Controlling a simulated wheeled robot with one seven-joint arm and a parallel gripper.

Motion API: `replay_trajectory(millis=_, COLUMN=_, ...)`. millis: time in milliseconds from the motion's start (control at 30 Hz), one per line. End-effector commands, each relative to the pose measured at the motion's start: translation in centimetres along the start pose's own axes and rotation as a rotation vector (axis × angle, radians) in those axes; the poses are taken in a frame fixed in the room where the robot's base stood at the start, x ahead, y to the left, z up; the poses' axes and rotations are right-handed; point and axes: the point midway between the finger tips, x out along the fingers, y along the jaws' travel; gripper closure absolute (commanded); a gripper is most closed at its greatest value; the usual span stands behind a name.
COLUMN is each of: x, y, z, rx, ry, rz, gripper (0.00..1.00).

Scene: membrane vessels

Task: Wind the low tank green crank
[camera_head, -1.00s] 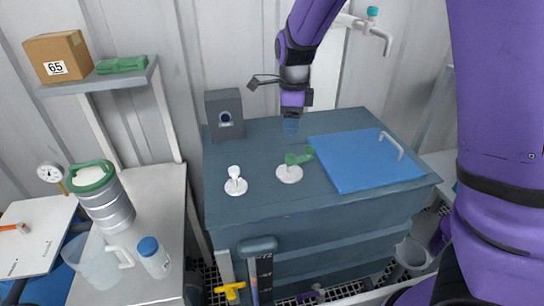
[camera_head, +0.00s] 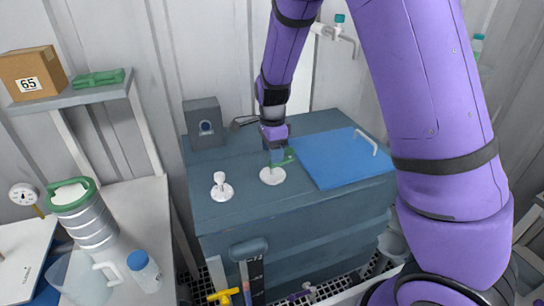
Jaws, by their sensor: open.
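The green crank (camera_head: 289,158) sits on a white round base (camera_head: 272,177) on top of the low blue-grey tank (camera_head: 225,222). My gripper (camera_head: 277,156) points down from above, at the crank, and covers part of it. The jaws are open. Whether a finger touches the crank cannot be told from this view.
A white knob on a round base (camera_head: 221,189) stands left of the crank. A blue hatch with a grey handle (camera_head: 340,160) lies to the right. A grey box (camera_head: 203,123) stands behind. A bench with a jug (camera_head: 80,277) and a blue-capped bottle (camera_head: 144,270) is at the left.

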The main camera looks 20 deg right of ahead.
Motion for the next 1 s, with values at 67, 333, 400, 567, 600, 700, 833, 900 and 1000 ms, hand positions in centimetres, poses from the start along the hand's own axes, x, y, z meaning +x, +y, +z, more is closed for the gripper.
replay_trajectory(millis=67, x=1.0, y=0.0, z=0.0, rx=0.000, ry=0.000, rz=0.001, gripper=0.44)
replay_trajectory(millis=333, x=2.3, y=0.0, z=0.0, rx=0.000, ry=-0.001, rz=-0.002, gripper=0.44)
replay_trajectory(millis=400, x=2.3, y=0.0, z=0.0, rx=0.000, ry=-0.001, rz=-0.002, gripper=0.44)
replay_trajectory(millis=567, x=2.3, y=0.0, z=0.0, rx=0.000, ry=0.000, rz=-0.001, gripper=0.47)
replay_trajectory(millis=600, x=2.3, y=0.0, z=0.0, rx=0.000, ry=0.000, rz=-0.001, gripper=0.56)
replay_trajectory(millis=700, x=2.3, y=0.0, z=0.0, rx=0.000, ry=0.000, rz=-0.001, gripper=0.79)
replay_trajectory(millis=833, x=2.3, y=0.0, z=0.0, rx=0.000, ry=0.000, rz=-0.001, gripper=1.00)
replay_trajectory(millis=900, x=2.3, y=0.0, z=0.0, rx=0.000, ry=0.000, rz=-0.001, gripper=1.00)
replay_trajectory(millis=1000, x=2.3, y=-0.1, z=0.0, rx=0.006, ry=0.000, rz=-0.001, gripper=1.00)
